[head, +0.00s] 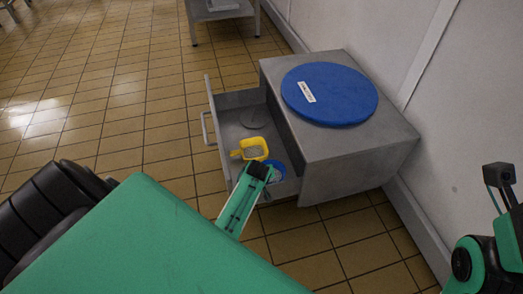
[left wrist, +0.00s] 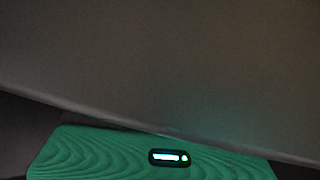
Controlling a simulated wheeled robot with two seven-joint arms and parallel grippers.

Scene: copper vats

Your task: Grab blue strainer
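The blue strainer (head: 279,169) lies in the open drawer (head: 229,101), at its near end. Only part of its blue rim and pale mesh shows. My left gripper (head: 258,170) reaches into the drawer from the near side, and its dark tip covers the strainer's left part. I cannot tell whether it touches the strainer or whether its fingers are open. The left wrist view shows a plain dark grey surface and my green casing, with no strainer. Part of my right arm shows at the right edge, with a dark end (head: 499,176) away from the drawer; its fingers are unclear.
A yellow strainer (head: 253,149) lies close behind the blue one. A round metal item (head: 252,120) lies farther back. The grey cabinet (head: 355,151) carries a large blue round lid (head: 335,91) and stands by the wall. Tiled floor (head: 130,110) left of the drawer is clear.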

